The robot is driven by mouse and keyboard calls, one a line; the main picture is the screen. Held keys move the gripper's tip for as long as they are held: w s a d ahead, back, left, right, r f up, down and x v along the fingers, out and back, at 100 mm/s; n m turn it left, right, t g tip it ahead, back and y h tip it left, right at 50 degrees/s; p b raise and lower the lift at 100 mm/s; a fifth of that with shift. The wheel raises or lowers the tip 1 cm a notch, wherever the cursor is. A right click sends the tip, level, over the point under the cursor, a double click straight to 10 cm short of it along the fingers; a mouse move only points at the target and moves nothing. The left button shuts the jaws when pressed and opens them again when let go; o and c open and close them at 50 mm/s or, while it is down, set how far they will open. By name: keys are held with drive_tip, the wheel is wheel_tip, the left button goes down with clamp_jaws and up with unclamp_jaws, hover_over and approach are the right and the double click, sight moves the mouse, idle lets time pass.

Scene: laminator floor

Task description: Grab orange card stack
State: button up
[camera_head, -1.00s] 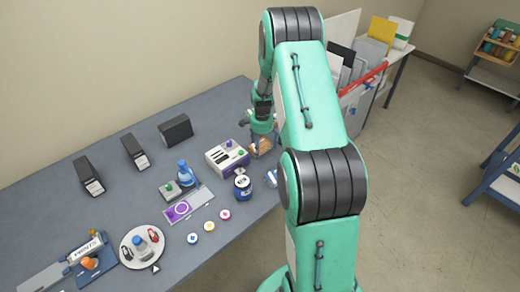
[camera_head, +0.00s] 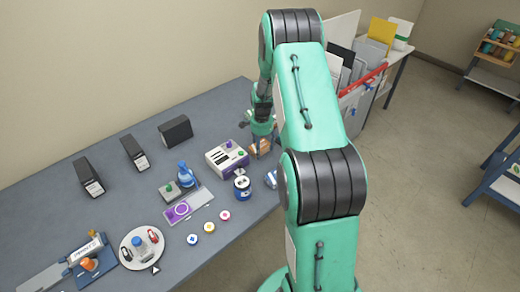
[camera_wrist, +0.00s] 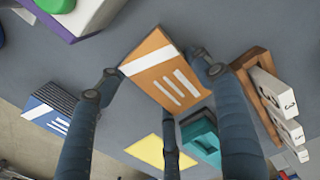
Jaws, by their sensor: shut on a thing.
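The orange card stack (camera_wrist: 163,68) has white stripes and shows in the middle of the wrist view, tilted. My gripper (camera_wrist: 152,80) is shut on it, with dark fingers at its left and right sides and a third finger below. In the head view my gripper (camera_head: 262,142) is at the right end of the grey table, beside the white and purple box. There the orange stack is mostly hidden by my gripper and arm. I cannot tell whether the stack still touches the table.
In the wrist view a blue card stack (camera_wrist: 52,108), a yellow square (camera_wrist: 147,151), a teal block (camera_wrist: 203,140) and a wooden holder with white numbered pieces (camera_wrist: 262,95) lie around it. The white and purple box (camera_head: 227,157) stands close by, with a dark blue jar (camera_head: 242,185) in front.

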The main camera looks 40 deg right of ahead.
sight(262, 147)
drive_tip(key=shift+r+p, duration=0.7)
drive_tip(key=shift+r, duration=4.3)
